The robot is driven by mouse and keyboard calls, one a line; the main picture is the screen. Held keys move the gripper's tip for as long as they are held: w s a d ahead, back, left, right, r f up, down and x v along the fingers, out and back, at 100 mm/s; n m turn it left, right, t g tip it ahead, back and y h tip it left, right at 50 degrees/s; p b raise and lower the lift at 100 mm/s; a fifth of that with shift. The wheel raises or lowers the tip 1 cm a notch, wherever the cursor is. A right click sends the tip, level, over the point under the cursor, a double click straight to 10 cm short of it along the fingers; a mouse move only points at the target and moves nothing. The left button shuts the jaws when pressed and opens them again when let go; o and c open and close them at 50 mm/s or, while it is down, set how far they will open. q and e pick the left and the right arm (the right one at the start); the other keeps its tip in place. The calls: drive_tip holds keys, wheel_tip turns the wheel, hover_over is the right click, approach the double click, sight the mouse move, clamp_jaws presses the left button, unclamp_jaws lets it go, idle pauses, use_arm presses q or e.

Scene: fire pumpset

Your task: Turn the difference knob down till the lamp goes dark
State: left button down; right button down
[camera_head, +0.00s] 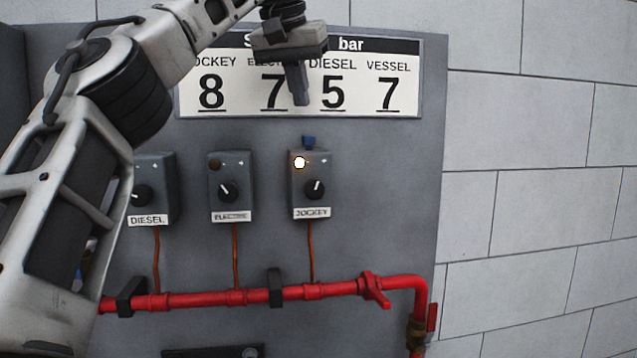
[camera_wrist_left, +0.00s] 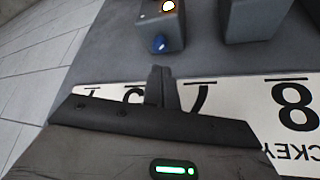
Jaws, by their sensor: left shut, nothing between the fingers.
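The JOCKEY switch box (camera_head: 322,200) hangs on the grey panel. Its lamp (camera_head: 300,162) glows bright, and below it is a black dial (camera_head: 315,187) with a white pointer tilted slightly right of upright. A small blue knob (camera_head: 309,142) sits on the box's top; it also shows in the left wrist view as a blue knob (camera_wrist_left: 159,44) beside the lit lamp (camera_wrist_left: 168,6). No label reading "difference" is legible. My left gripper (camera_head: 301,100) is shut and empty, pointing down in front of the sign, above the blue knob and apart from it. My right gripper is not in view.
The ELECTRIC box (camera_head: 240,190) and DIESEL box (camera_head: 168,185) stand to the left with dark lamps. A sign (camera_head: 400,112) shows JOCKEY 8, ELECTRIC 7, DIESEL 5, VESSEL 7. A red pipe (camera_head: 335,289) runs below. My left arm covers the panel's left side.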

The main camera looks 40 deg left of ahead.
sight(305, 151)
use_arm(q)
drive_tip(key=shift+s+f, duration=0.25)
drive_tip(key=shift+f, duration=0.25)
drive_tip(key=shift+s+f, duration=0.25)
drive_tip(key=shift+f, duration=0.25)
drive_tip(key=f, duration=0.1)
drive_tip(key=f+b, duration=0.1)
drive_tip(key=f, duration=0.1)
drive_tip(key=shift+w, duration=0.25)
drive_tip(key=shift+f+b, duration=0.3)
drive_tip(key=shift+b, duration=0.15)
drive_tip(key=shift+f, duration=0.25)
drive_tip(key=shift+f+b, duration=0.15)
drive_tip(key=shift+b, duration=0.15)
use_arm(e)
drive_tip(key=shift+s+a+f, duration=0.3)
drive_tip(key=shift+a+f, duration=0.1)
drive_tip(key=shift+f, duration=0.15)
use_arm(q)
drive_tip(key=shift+w+p, duration=0.25)
drive_tip(key=shift+p, duration=0.15)
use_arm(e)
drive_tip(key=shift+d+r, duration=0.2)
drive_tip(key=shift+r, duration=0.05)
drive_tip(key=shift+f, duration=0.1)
